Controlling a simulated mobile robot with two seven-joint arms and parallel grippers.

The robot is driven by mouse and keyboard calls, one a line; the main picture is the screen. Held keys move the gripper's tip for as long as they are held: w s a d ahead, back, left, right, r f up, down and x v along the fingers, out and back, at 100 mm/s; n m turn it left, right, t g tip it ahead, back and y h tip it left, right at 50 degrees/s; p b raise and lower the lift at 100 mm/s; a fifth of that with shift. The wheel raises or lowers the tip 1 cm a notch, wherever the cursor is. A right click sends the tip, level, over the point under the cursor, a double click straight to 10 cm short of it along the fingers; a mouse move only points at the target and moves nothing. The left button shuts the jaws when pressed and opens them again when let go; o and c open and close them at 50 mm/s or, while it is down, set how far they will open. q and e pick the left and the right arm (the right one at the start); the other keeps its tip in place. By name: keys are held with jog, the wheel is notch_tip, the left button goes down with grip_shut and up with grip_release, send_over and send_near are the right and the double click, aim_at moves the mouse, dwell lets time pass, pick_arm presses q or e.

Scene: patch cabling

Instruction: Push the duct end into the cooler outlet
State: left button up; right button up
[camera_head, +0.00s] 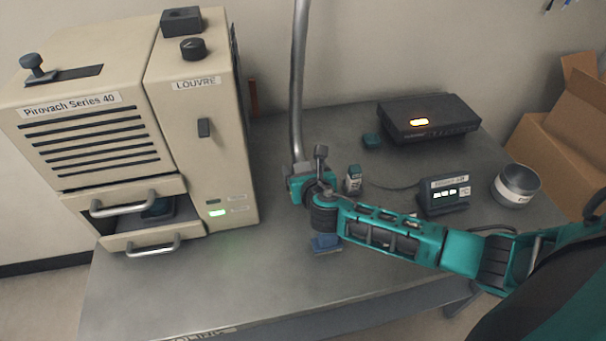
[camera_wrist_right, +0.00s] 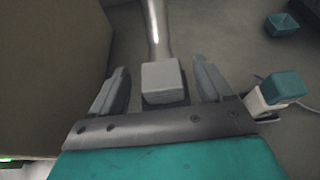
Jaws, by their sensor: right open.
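A grey metal duct (camera_head: 298,80) comes down from the top of the head view to my right gripper (camera_head: 310,178). The gripper hides part of its lower end. In the right wrist view the tube (camera_wrist_right: 155,28) runs down behind a light grey block (camera_wrist_right: 162,78). The block lies between the two open fingers, with gaps on both sides. I cannot tell whether the block is the duct end. The beige cabinet (camera_head: 85,105), marked Pitrovach Series 40, stands left of the gripper. I cannot make out a cooler outlet. My left gripper is not in view.
A louvre panel (camera_head: 190,130) forms the cabinet's right part; its drawer (camera_head: 150,228) stands open.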

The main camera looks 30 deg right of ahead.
aim_at(301, 166)
jog(key=shift+f+b+x, duration=0.15)
jog(key=shift+b+x, duration=0.1)
jog(key=shift+x, duration=0.7)
jog(key=shift+f+b+x, duration=0.15)
jog(key=shift+b+x, duration=0.1)
jog(key=shift+x, duration=0.7)
jog(key=shift+s, duration=0.1)
jog(key=shift+c, duration=0.2)
jog(key=c, duration=1)
jog(key=shift+r, duration=0.1)
